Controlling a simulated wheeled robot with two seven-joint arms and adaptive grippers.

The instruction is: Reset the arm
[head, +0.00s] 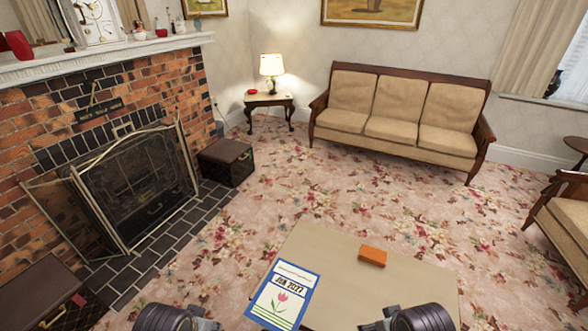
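Part of my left arm shows at the bottom edge of the head view, left of the table, as a dark ribbed link with a grey metal piece. A matching part of my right arm shows at the bottom edge, over the near right part of the table. No gripper fingers show in this view, so what they hold is hidden. A light wooden table (335,262) stands in front of me. An orange block (373,256) lies on it toward the far edge. A blue-edged card with a pink tulip (283,295) lies on its left side.
A brick fireplace with a metal screen (130,185) stands at left, with a dark box (226,161) beside it. A beige sofa (400,115) and a side table with a lamp (271,66) stand at the back. An armchair (565,225) is at right. Open carpet lies beyond the table.

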